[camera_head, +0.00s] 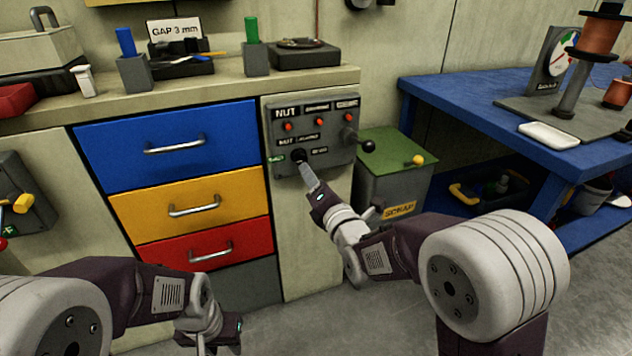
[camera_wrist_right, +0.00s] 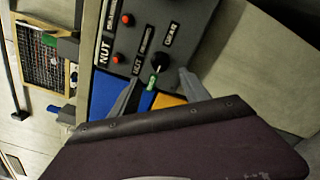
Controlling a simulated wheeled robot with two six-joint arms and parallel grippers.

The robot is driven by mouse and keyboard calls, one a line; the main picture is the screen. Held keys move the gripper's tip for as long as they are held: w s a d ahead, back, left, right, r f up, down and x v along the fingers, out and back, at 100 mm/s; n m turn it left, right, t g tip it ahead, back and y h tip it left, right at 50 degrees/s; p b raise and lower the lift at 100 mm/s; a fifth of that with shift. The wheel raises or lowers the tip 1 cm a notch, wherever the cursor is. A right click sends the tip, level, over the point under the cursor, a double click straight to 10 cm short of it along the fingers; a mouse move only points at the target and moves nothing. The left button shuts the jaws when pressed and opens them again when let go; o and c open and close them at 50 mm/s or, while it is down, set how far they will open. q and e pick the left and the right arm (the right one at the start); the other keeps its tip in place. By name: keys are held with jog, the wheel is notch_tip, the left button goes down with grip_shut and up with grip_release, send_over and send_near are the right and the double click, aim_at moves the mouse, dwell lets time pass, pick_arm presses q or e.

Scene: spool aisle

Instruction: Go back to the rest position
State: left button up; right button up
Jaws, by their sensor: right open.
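My right arm reaches up from the lower right in the head view, with its gripper (camera_head: 306,172) at the grey control panel (camera_head: 335,155). It is close below the black knob (camera_head: 297,155). In the right wrist view, the two grey fingers of my right gripper (camera_wrist_right: 159,76) are spread apart. The black knob (camera_wrist_right: 158,61) lies just beyond and between their tips, and no object is held. I cannot tell whether a finger touches the panel. My left gripper (camera_head: 215,336) hangs low at the bottom, before the drawers; its fingertips are not clear.
The panel has red buttons and a black-balled lever (camera_head: 367,146). Left of it is a blue, yellow and red drawer cabinet (camera_head: 165,245). A green-lidded scrap bin (camera_head: 385,190) stands right of the panel, then a blue table (camera_head: 470,95). Grey floor (camera_head: 330,325) is open in front.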

jog(key=shift+s+d, duration=0.2)
jog(key=shift+s, duration=0.4)
jog(key=d+m+g+h+p, duration=0.1)
jog(key=d+m+h+p, duration=0.3)
jog(key=d, duration=0.6)
jog(key=s+d+f+m+g+h, duration=0.1)
jog(key=s+d+f+m+g, duration=0.35)
jog(key=s+f+m, duration=0.35)
jog(key=s+f+m+g, duration=0.5)
jog(key=s+f+m, duration=0.1)
jog(key=s+m, duration=0.25)
jog(key=s+f+m+g, duration=0.5)
jog(key=s+m+g, duration=0.1)
jog(key=s+m, duration=0.25)
notch_tip(320, 180, up, 38)
jog(key=p, duration=3.8)
jog(key=shift+s+p, duration=0.15)
jog(key=shift+p, duration=0.15)
